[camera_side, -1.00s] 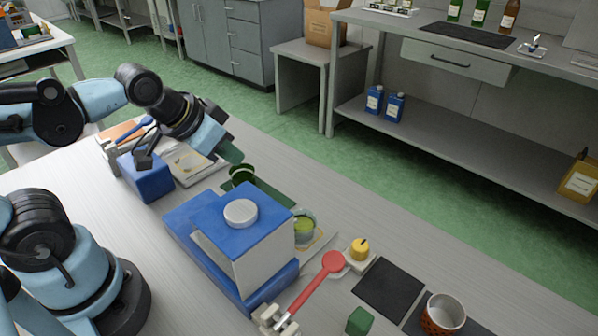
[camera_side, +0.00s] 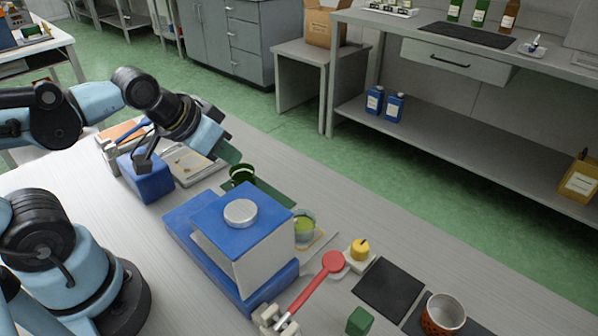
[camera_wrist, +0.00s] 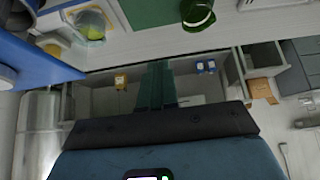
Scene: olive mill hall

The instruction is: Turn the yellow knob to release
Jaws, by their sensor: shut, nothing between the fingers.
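The yellow knob (camera_side: 360,248) sits on a pale base on the bench, right of the red-handled lever (camera_side: 318,280). It has a dark mark on top. My gripper (camera_side: 230,154) is over the far left part of the bench, beyond the blue and white machine (camera_side: 262,255) and well away from the knob. Its green fingers are together and empty; they also show in the wrist view (camera_wrist: 157,88).
A dark green cup (camera_side: 242,175) and a glass of green liquid (camera_side: 304,226) stand behind the machine. A blue block (camera_side: 150,180) is at left.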

